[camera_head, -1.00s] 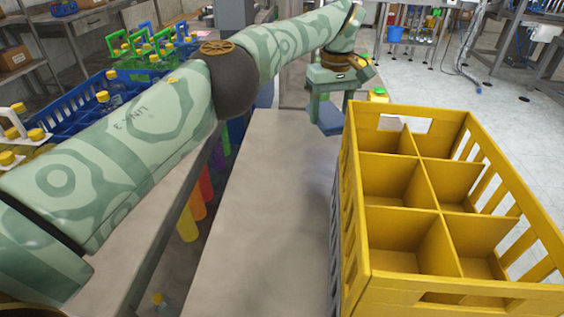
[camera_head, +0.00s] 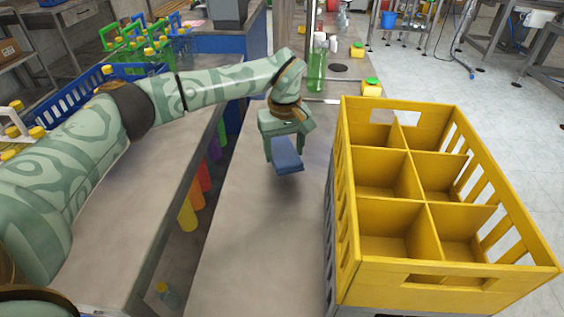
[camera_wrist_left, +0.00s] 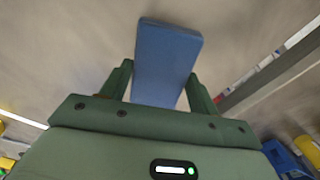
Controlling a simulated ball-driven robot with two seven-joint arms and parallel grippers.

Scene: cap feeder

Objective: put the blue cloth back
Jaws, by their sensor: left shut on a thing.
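The blue cloth (camera_head: 286,155) is a folded flat block, held in my left gripper (camera_head: 284,150) above the grey counter (camera_head: 240,240). In the left wrist view the cloth (camera_wrist_left: 167,60) sticks out between the two green fingers of the left gripper (camera_wrist_left: 162,90), which are shut on it. In the head view the gripper points down, left of the yellow crate. My right gripper is in neither view.
A yellow crate (camera_head: 445,271) with several empty compartments stands to the right. A green bottle (camera_head: 317,68) and a small yellow container (camera_head: 372,87) stand behind the gripper. A blue crate (camera_head: 75,98) is at the left. The near counter is clear.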

